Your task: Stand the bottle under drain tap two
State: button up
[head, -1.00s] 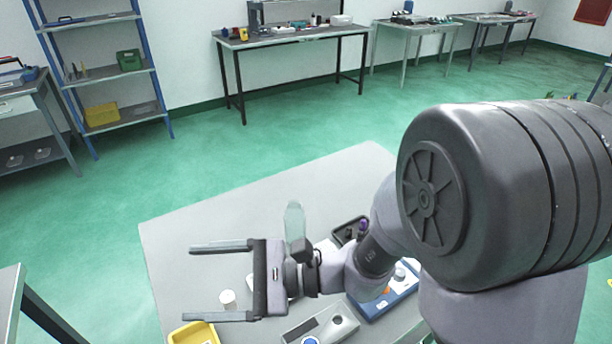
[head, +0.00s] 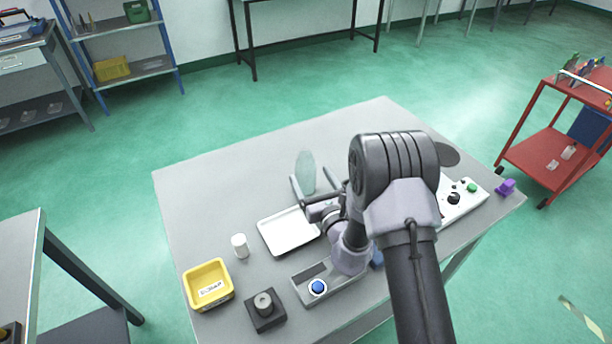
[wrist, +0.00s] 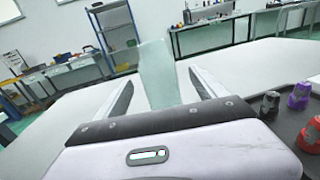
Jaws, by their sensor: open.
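A pale green translucent bottle (head: 305,170) stands upright near the middle of the grey table. My gripper (head: 310,174) is open, low over the table, with one finger on each side of the bottle's lower part in the head view. In the wrist view the bottle (wrist: 157,75) shows between the tips of my open gripper (wrist: 160,80), with a gap to each finger. I cannot make out which thing is drain tap two. My arm hides part of the table.
A white tray (head: 287,246), white cup (head: 240,246), yellow bin (head: 208,302), black block with a knob (head: 264,308) and a box with a blue button (head: 317,287) lie nearer. A control panel (head: 460,200) is at right. A dark tray (wrist: 290,118) holds dark, purple and red pieces.

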aim_at(305, 168)
jog(key=b+x, duration=0.1)
jog(key=x, duration=0.3)
jog(key=shift+w+a, duration=0.3)
jog(key=c, duration=1.6)
jog(key=shift+r, duration=0.2)
